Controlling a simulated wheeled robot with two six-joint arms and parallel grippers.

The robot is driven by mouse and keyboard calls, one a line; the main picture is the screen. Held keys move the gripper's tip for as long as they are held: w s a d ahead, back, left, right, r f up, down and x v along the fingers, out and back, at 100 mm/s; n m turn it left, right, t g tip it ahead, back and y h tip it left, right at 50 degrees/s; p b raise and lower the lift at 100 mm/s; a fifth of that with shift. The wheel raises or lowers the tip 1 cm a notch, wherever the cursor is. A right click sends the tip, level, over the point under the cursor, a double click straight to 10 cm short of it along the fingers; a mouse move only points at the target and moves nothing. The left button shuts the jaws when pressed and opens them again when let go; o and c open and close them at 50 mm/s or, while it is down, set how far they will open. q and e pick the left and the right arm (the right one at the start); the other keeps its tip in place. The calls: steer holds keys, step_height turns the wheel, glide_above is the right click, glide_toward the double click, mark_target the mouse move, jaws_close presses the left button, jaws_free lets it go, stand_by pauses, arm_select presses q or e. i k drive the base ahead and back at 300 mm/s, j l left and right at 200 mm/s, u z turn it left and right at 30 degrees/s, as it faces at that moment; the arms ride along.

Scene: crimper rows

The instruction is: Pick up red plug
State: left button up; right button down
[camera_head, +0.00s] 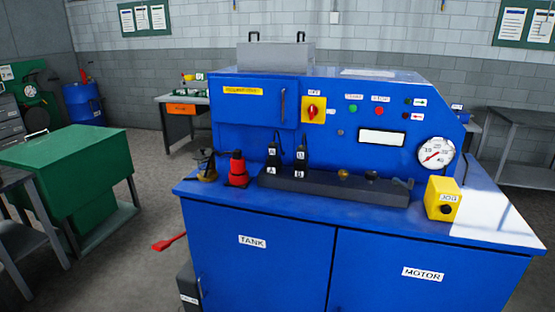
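A red plug (237,168) stands upright on the left part of the blue machine's worktop (215,190). It has a wide base and a dark band near its top. It is a little left of the dark manifold block (330,187). A small dark fitting with a brass-coloured base (207,168) stands just left of it. Neither of my grippers shows in the head view.
Two black connectors (274,155) stand on the manifold's left end. A yellow JOG box (442,198) sits at the worktop's right. A green bench (70,155) stands further left, with open floor between.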

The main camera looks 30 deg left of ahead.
mark_target(238, 161)
steer(key=u, duration=1.15)
steer(key=i+j+z, duration=0.1)
steer(key=i+j, duration=0.15)
steer(key=i+j+z, duration=0.25)
steer(key=i+j, duration=0.2)
steer(key=j, duration=0.25)
steer(key=i+j+z, duration=0.1)
steer(key=j, duration=0.25)
steer(key=i+j+z, duration=0.15)
steer(key=i+j, duration=0.15)
steer(key=j, duration=0.1)
